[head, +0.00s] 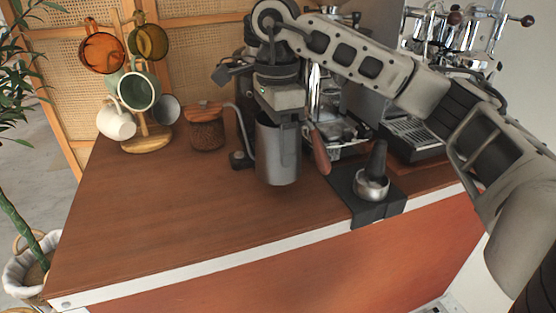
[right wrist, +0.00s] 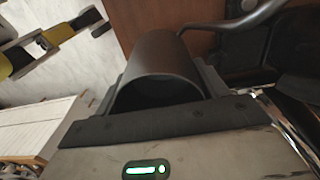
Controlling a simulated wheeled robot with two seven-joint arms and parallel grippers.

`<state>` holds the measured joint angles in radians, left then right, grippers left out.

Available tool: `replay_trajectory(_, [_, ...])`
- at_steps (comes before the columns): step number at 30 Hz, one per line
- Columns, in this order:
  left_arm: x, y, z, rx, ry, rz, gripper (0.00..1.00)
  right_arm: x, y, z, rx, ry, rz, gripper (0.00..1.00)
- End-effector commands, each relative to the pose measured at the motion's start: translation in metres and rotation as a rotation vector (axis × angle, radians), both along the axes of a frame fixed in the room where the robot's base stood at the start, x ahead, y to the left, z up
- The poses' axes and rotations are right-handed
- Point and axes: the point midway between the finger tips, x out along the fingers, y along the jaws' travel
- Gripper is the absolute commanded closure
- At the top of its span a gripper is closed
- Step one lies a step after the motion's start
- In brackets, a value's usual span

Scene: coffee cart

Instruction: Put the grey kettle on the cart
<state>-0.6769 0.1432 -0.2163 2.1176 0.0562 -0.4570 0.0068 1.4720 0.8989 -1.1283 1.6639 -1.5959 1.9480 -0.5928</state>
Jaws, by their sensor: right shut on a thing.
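The grey kettle (head: 278,152) is upright over the wooden top of the cart (head: 165,215), with its thin curved spout towards the left. I cannot tell whether its base touches the wood. My right gripper (head: 280,114) comes down from above and is shut on the kettle's upper part, hiding its top. In the right wrist view the kettle's dark round body (right wrist: 165,65) sits between the two fingers, and the spout (right wrist: 240,25) curves off to the right. My left gripper is not in view.
A black mat with a tamper and metal basket (head: 371,187) lies to the right of the kettle. The espresso machine (head: 410,135) stands behind it. A lidded jar (head: 206,130) and a mug tree (head: 146,139) stand left. The cart's front left is clear.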

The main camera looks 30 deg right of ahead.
Motion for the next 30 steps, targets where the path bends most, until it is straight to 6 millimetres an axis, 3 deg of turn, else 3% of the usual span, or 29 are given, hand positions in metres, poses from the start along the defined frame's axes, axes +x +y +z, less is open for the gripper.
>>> replay_trajectory(6, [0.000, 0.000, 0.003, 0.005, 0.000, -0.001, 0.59, 0.019, -0.013, -0.025, 0.002, -0.003, -0.001, 0.66])
replay_trajectory(11, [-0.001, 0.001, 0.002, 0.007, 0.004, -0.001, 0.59, 0.025, -0.018, -0.035, 0.001, -0.003, -0.002, 0.66])
replay_trajectory(18, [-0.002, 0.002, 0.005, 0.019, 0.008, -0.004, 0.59, 0.027, -0.020, -0.065, 0.000, -0.002, -0.001, 0.66])
replay_trajectory(30, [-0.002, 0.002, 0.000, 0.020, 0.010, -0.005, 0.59, 0.027, -0.020, -0.073, 0.001, -0.004, -0.001, 0.66])
